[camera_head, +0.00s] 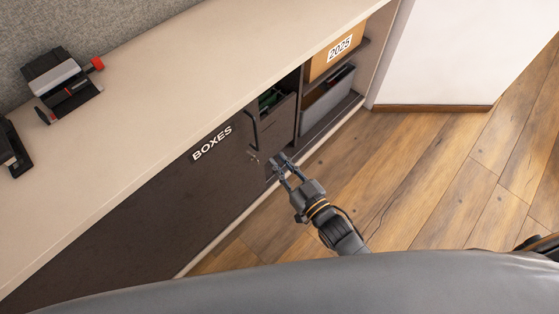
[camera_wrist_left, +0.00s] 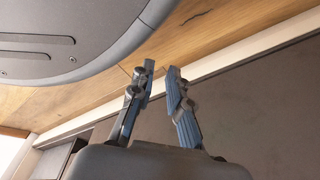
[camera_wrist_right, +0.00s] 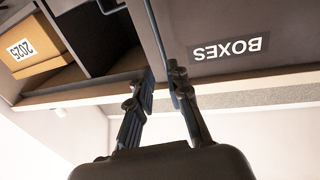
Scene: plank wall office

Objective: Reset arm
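My right gripper (camera_head: 279,166) is in front of the dark cabinet, low and beside the door labelled BOXES (camera_head: 212,143). Its fingers are apart with nothing clearly between them; the right wrist view also shows this gap (camera_wrist_right: 163,84). A thin dark bar passes close to the fingertips in that view, and I cannot tell whether they touch it. My left gripper (camera_wrist_left: 159,80) shows only in the left wrist view. Its fingers are apart and empty, with the wooden floor and cabinet face behind them. The left arm is hidden in the head view.
The beige countertop (camera_head: 150,95) carries a dark device with a red knob (camera_head: 66,85) and another dark object at the left edge. A box marked 2025 (camera_head: 336,50) and a grey bin (camera_head: 327,102) sit in open shelves. Wooden floor (camera_head: 440,180) is clear at right.

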